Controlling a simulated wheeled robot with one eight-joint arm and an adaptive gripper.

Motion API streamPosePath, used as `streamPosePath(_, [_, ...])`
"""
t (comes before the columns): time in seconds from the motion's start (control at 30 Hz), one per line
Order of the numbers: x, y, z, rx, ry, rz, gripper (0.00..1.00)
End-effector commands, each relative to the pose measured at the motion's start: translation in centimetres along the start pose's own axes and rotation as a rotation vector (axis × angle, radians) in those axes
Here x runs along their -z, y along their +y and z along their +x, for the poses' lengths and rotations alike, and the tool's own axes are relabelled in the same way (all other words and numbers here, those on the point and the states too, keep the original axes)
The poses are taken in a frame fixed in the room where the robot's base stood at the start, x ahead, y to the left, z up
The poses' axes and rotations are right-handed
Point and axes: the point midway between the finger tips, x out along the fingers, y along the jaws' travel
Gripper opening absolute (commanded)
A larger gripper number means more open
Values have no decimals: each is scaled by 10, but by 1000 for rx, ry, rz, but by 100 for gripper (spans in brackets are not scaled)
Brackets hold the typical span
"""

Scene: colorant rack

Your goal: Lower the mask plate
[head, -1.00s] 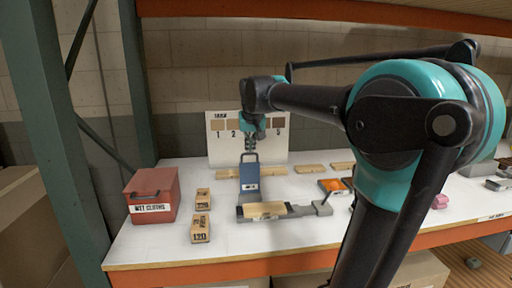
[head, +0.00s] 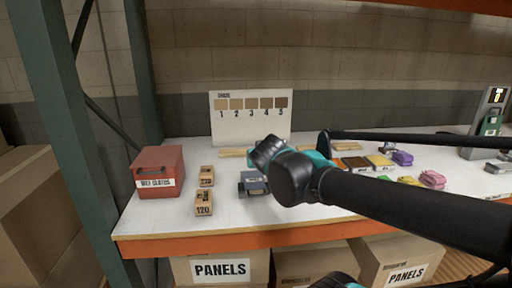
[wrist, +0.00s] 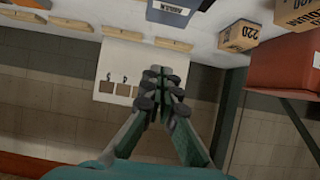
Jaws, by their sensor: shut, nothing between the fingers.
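The blue mask plate (head: 256,182) is on the white bench in the head view, mostly hidden behind my arm. In the wrist view its blue face with a white label (wrist: 172,10) shows at the top edge, cut off by the frame. I cannot tell how far it is tilted. My gripper (wrist: 165,78) is shut and empty in the wrist view, apart from the plate, with the shade card and back wall behind it. My arm hides the gripper in the head view. The grey jig around the plate is mostly hidden too.
A red wet-cloths box (head: 160,180) and sanding blocks marked 220 (head: 206,176) and 120 (head: 204,203) stand left of the plate. The shade card (head: 250,122) stands behind. Several coloured items (head: 380,161) lie to the right. A green post (head: 58,130) rises at left.

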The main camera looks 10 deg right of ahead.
Motion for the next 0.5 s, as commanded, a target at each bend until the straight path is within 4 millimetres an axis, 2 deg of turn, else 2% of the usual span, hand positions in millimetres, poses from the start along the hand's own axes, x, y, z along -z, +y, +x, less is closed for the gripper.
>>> streamPosePath(0.23, [-46,0,-4,1,-1,-2,0])
streamPosePath(0.5, [-91,0,2,1,-1,0,0])
